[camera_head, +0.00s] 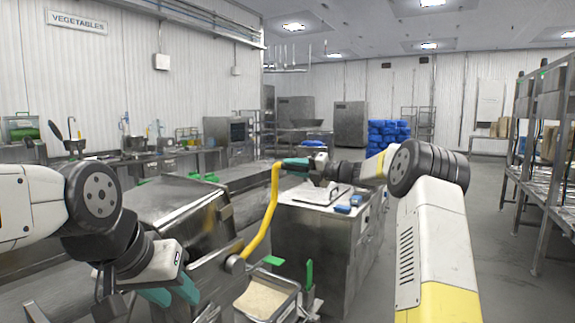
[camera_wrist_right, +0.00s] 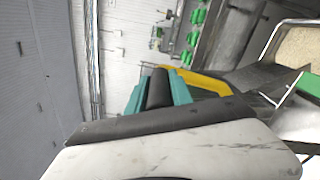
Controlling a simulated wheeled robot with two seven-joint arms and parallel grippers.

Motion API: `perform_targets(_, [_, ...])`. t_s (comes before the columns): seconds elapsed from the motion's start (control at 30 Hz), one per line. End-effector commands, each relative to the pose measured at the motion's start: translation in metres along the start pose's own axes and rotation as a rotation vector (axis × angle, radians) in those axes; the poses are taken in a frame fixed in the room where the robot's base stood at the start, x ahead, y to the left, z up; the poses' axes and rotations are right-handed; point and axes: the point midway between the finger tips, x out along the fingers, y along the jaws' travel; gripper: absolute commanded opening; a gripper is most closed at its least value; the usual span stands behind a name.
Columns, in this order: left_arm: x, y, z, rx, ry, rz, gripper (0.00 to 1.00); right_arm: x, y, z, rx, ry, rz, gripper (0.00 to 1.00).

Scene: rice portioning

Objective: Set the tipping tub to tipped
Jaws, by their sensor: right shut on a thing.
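The tipping tub (camera_head: 175,205) is a large stainless steel vessel left of centre in the head view. A bent yellow lever (camera_head: 267,215) rises from its right side, standing roughly upright. My right gripper (camera_head: 284,165) is shut on the lever's top end. In the right wrist view the yellow lever (camera_wrist_right: 205,84) runs off to the right from the teal fingers (camera_wrist_right: 160,92). My left gripper (camera_head: 172,292), with teal fingers apart, is empty in front of the tub, low in the picture. The tub's inside is largely hidden.
A tray of rice (camera_head: 265,298) stands at the tub's front right, with green handles beside it; it also shows in the right wrist view (camera_wrist_right: 300,48). A steel counter (camera_head: 315,225) with a white scale-like device and blue items stands right of the lever. Shelving (camera_head: 545,130) lines the right.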

Motion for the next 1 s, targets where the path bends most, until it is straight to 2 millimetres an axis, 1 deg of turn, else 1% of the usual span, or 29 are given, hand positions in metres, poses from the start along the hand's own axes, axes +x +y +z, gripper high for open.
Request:
perform_targets(0.03, [0.000, 0.000, 0.000, 0.000, 0.000, 0.000, 0.36, -0.001, -0.006, -0.002, 0.005, 0.003, -0.006, 0.00])
perform_targets(0.33, [0.000, 0.000, 0.000, 0.000, 0.000, 0.000, 0.36, -0.001, -0.007, -0.003, 0.005, 0.005, -0.007, 0.00])
perform_targets(0.37, [0.000, 0.000, 0.000, 0.000, 0.000, 0.000, 0.36, -0.001, -0.007, -0.003, 0.006, 0.005, -0.008, 0.28])
perform_targets(0.4, [0.000, 0.000, 0.000, 0.000, 0.000, 0.000, 0.36, -0.001, -0.007, -0.003, 0.006, 0.006, -0.008, 0.36])
perform_targets(0.47, [0.000, 0.000, 0.000, 0.000, 0.000, 0.000, 0.36, -0.001, -0.007, -0.003, 0.005, 0.005, -0.008, 0.48])
perform_targets(0.8, [0.000, 0.000, 0.000, 0.000, 0.000, 0.000, 0.36, -0.003, -0.004, -0.002, 0.002, 0.003, -0.004, 0.48])
perform_targets(0.87, [0.000, 0.000, 0.000, 0.000, 0.000, 0.000, 0.36, -0.008, -0.004, -0.001, 0.002, 0.002, -0.005, 0.48])
perform_targets(1.0, [0.000, 0.000, 0.000, 0.000, 0.000, 0.000, 0.36, -0.030, -0.004, -0.001, 0.004, 0.001, -0.006, 0.48])
